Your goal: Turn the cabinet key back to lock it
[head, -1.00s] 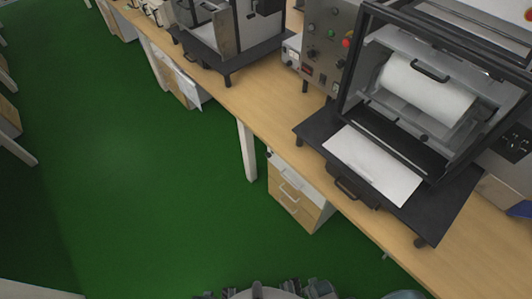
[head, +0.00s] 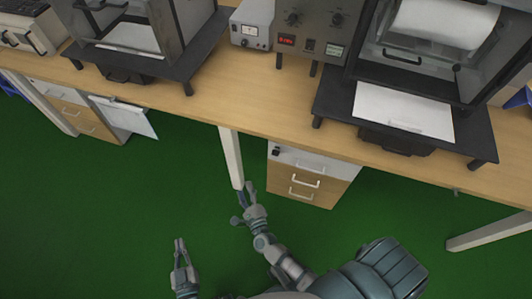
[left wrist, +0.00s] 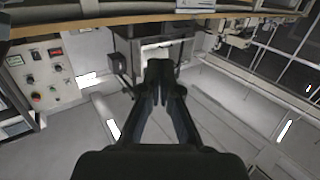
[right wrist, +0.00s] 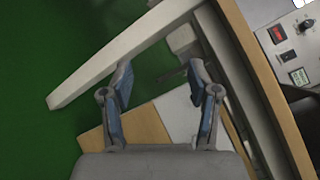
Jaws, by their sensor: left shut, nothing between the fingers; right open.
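The drawer cabinet (head: 318,165) stands under the workbench, with a white top panel and wooden drawers with pale handles. A small dark spot (head: 276,152) on its white panel may be the key or lock; it is too small to tell. My right gripper (head: 247,190) is open and empty, below and left of the cabinet, near the table leg. In the right wrist view its open fingers (right wrist: 160,80) show over the cabinet's wood and white front (right wrist: 150,124). My left gripper (head: 180,242) is shut and empty over the floor; its fingertips meet in the left wrist view (left wrist: 160,72).
A white table leg (head: 231,155) stands just left of the cabinet, close to my right gripper. The wooden workbench (head: 215,112) carries machines and a control box (head: 251,26). Another cabinet (head: 78,108) stands further left with a tilted white panel (head: 127,116). The green floor (head: 110,210) is clear.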

